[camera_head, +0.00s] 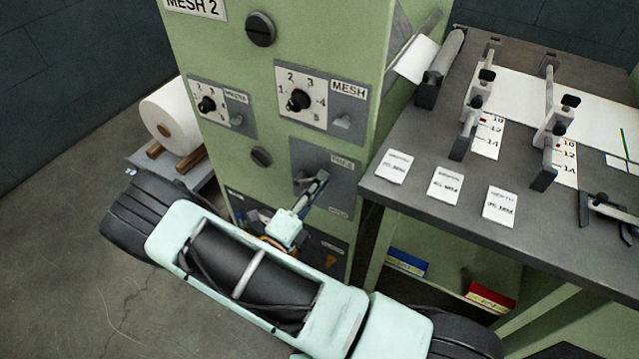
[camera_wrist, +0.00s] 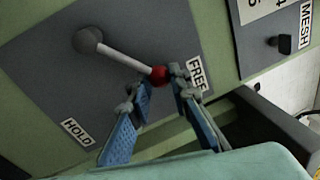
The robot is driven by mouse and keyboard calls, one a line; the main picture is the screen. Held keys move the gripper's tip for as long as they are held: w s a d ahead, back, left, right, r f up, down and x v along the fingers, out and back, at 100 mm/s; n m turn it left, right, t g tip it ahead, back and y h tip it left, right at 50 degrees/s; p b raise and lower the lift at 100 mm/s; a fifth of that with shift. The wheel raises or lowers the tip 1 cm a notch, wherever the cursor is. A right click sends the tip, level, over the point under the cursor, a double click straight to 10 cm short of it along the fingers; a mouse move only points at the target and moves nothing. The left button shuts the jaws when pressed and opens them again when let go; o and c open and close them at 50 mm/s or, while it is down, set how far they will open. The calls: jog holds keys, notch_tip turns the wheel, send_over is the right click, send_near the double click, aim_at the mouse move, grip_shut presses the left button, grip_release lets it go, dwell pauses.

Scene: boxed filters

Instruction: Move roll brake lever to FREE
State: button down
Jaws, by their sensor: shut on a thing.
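The roll brake lever (camera_wrist: 125,57) has a grey pivot, a pale shaft and a red knob (camera_wrist: 158,75). Its knob end points toward the FREE label (camera_wrist: 197,74), slightly to the HOLD side of that label's line. The HOLD label (camera_wrist: 76,132) is at lower left in the wrist view, well away from the knob. My gripper (camera_wrist: 160,82) has its blue-padded fingers on either side of the knob end and is shut on it. In the head view my gripper (camera_head: 316,188) reaches the lever's grey plate (camera_head: 340,178), and the lever is mostly hidden there.
The green cabinet carries a MESH dial (camera_head: 300,100), a smaller dial (camera_head: 208,104) and slotted screws. A grey bench (camera_head: 450,215) with cards and clamps stands close on the right. A white roll (camera_head: 170,115) is at left. Small boxes lie below the bench.

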jog(key=shift+w+a+r, duration=0.2)
jog(key=shift+a+r, duration=0.05)
jog(key=shift+a, duration=0.05)
jog(key=c, duration=1.8)
grip_release()
jog(key=shift+c, duration=0.2)
jog(key=shift+o, duration=0.4)
jog(key=shift+f, duration=0.1)
jog(key=shift+s+f, duration=0.1)
jog(key=shift+s, duration=0.05)
jog(key=v, duration=1.2)
